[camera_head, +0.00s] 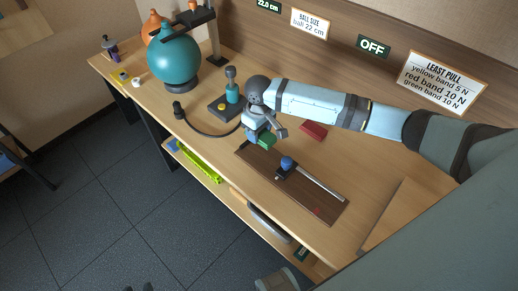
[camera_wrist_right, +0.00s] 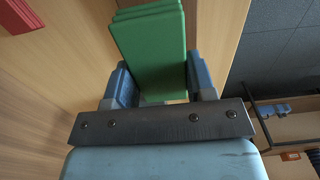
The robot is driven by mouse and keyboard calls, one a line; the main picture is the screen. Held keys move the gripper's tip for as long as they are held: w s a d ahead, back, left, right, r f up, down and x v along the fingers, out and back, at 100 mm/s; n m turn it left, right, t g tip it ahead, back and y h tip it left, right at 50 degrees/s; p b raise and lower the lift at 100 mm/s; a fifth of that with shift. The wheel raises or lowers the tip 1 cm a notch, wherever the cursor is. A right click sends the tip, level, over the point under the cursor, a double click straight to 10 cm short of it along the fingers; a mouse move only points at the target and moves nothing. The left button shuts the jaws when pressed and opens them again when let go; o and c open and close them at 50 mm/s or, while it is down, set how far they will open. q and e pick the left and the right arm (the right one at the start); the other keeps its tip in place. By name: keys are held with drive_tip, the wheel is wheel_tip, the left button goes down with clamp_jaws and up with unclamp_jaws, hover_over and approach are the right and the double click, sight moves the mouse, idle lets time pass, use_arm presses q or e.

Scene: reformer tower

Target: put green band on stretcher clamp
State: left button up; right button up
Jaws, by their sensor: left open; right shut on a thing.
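The green band (camera_head: 265,141) is a folded bundle held by my right gripper (camera_head: 264,135) above the left end of the dark stretcher board. In the right wrist view, the green band (camera_wrist_right: 150,45) fills the space between the blue fingers of my right gripper (camera_wrist_right: 161,88). The stretcher clamp, with a blue knob (camera_head: 287,162), sits on the stretcher board (camera_head: 318,211) beside a metal rail, to the right of and below the band. The band is apart from the clamp. My left gripper (camera_head: 138,287) barely shows at the bottom edge, with two dark fingertips apart.
A red band (camera_head: 313,131) lies behind the stretcher and also shows in the right wrist view (camera_wrist_right: 18,14). A teal ball (camera_head: 175,56), a pump (camera_head: 231,90) and its hose stand left. Yellow-green bands (camera_head: 200,163) lie on a lower shelf. The table's front edge is close to the stretcher.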

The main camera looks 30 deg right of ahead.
sight(259, 154)
wheel_tip(259, 154, down, 9)
drive_tip(key=shift+f, duration=0.1)
idle(0.3)
drive_tip(key=o, duration=0.9)
